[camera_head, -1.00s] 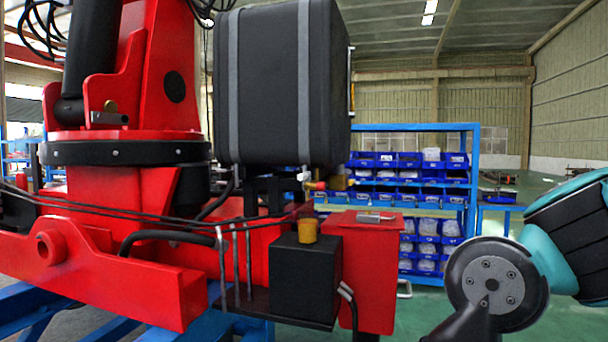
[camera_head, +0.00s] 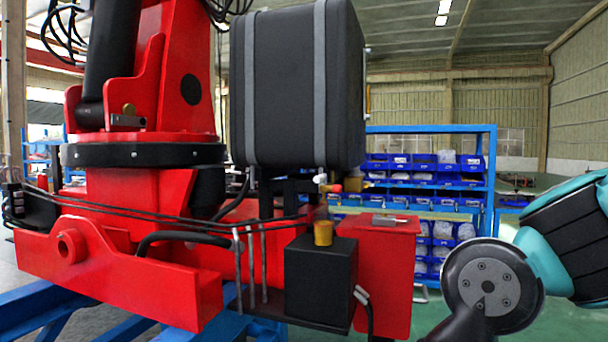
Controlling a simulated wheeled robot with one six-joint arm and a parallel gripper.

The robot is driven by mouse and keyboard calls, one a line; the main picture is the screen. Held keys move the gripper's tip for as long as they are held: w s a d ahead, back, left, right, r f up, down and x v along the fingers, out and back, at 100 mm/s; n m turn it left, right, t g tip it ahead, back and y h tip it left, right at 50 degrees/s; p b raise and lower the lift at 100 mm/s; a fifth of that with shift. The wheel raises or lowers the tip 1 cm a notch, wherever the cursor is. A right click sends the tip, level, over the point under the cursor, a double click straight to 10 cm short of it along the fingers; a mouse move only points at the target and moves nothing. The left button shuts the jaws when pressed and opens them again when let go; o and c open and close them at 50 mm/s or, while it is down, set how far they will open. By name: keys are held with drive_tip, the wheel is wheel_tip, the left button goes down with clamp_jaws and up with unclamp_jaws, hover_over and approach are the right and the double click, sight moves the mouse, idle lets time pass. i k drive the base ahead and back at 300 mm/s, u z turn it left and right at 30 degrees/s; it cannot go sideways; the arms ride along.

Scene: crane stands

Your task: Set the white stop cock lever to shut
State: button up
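The white stop cock lever (camera_head: 321,178) is a tiny pale piece just under the lower right corner of the big black tank (camera_head: 300,90). Beside it are a small red and yellow fitting (camera_head: 334,188) and a brass-coloured part (camera_head: 353,185). The lever is too small to tell its angle. My gripper is out of the picture. Only teal and dark links of my arm show at the lower right, well to the right of the lever.
Below the lever stand a black box with a yellow cap (camera_head: 323,233) and a red box (camera_head: 385,270) with a metal latch on top. The red crane base (camera_head: 120,270) fills the left. A blue shelf with bins (camera_head: 440,165) stands behind. Green floor shows at the right.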

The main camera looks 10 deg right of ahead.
sight(322, 177)
drive_tip(key=u, duration=0.7)
drive_tip(key=i, duration=1)
drive_tip(key=z, duration=0.2)
